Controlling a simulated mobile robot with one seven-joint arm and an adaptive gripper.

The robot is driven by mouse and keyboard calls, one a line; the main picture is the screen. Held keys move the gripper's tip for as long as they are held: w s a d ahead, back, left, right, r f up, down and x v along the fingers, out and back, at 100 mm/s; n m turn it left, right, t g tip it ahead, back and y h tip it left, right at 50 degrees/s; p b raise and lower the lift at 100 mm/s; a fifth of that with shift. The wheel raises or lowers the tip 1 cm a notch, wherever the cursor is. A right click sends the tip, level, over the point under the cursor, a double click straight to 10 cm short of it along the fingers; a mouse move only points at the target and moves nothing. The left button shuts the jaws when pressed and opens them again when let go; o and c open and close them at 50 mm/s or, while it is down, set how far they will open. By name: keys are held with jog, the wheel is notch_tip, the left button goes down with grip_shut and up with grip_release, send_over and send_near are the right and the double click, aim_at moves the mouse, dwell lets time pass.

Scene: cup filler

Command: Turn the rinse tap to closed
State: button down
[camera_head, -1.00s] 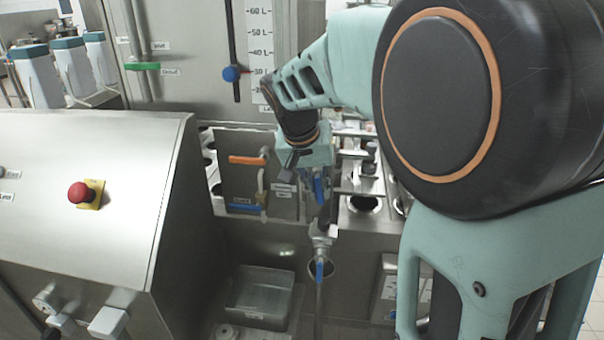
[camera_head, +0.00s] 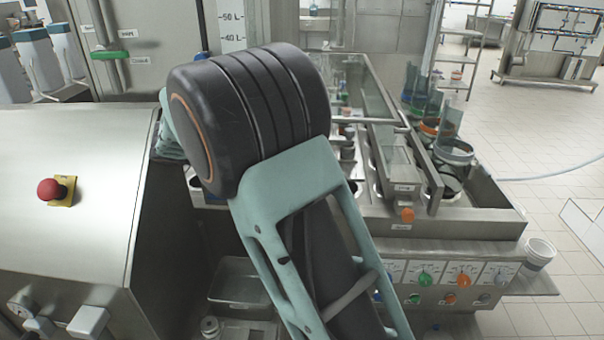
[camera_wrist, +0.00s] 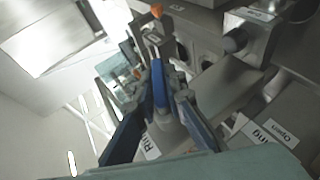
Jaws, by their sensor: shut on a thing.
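In the wrist view, a blue lever handle (camera_wrist: 160,86), which looks like the rinse tap, stands between the two fingers of my gripper (camera_wrist: 163,88). The fingers are shut on it, one on each side. A label starting with "Ri" (camera_wrist: 150,146) lies beside it, partly covered by a finger. A label with the word "Open" (camera_wrist: 272,136) is at the lower right. I cannot tell from the lever whether the tap is open or closed. In the head view my own arm hides the gripper and the tap.
A steel cabinet with a red stop button (camera_head: 52,190) stands at the left. A steel tray (camera_head: 240,284) sits low in the middle. A machine panel with green (camera_head: 425,279) and orange (camera_head: 463,281) knobs is at the right. A white bucket (camera_head: 539,254) stands beside it.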

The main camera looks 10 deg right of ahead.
jog(key=h, duration=0.2)
jog(key=r+n+h, duration=0.1)
jog(key=h, duration=0.2)
jog(key=shift+d+n+b, duration=0.1)
jog(key=shift+n+b, duration=0.2)
jog(key=shift+b, duration=0.05)
dwell(0.4)
jog(key=c, duration=2)
grip_release()
